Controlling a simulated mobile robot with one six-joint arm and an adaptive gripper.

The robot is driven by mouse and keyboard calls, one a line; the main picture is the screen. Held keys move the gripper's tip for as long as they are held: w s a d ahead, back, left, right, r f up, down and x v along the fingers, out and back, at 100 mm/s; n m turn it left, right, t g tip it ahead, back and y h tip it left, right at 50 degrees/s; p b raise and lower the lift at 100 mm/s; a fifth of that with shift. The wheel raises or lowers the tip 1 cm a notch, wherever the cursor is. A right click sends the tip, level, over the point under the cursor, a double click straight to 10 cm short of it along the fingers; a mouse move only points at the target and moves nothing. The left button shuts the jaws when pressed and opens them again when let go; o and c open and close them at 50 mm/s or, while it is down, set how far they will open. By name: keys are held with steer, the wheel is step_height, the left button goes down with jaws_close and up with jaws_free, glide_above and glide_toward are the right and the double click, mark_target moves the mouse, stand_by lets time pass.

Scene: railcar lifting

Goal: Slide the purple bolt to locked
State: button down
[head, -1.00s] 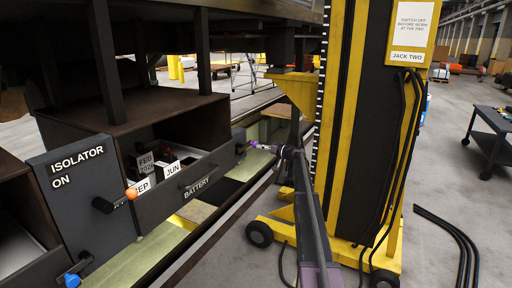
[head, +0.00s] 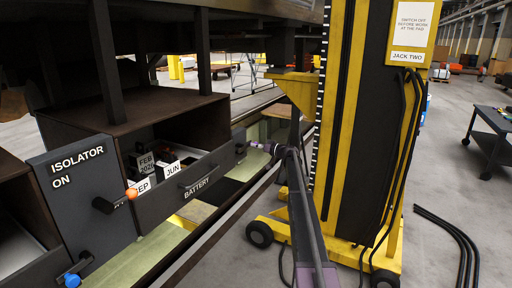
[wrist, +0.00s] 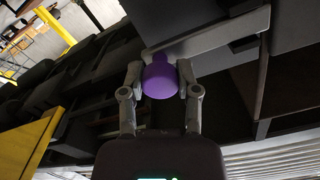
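The purple bolt (wrist: 160,80) has a rounded purple knob, which fills the space between my fingertips in the wrist view. My gripper (wrist: 160,74) has one finger on each side of the knob, and both appear to touch it. In the head view, my gripper (head: 258,146) is small, at the right end of the drawer marked BATTERY (head: 200,183). A small purple patch of the bolt (head: 242,148) shows there beside a dark bracket. The bolt's shaft and its catch are mostly hidden.
The ISOLATOR ON panel (head: 80,200) with an orange-knobbed handle (head: 131,194) stands left of the drawer. Date blocks (head: 147,165) sit inside the drawer. A yellow jack column (head: 340,120) stands close to the right of my arm. A dark rail (head: 225,225) runs below.

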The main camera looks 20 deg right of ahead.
steer(key=shift+s+a, duration=0.8)
steer(key=shift+a, duration=0.25)
steer(key=shift+s+a, duration=0.75)
steer(key=shift+a, duration=0.25)
steer(key=shift+c, duration=1.6)
jaws_free()
steer(key=shift+d, duration=0.1)
glide_toward(245, 148)
steer(key=v, duration=0.5)
steer(key=shift+d, duration=0.25)
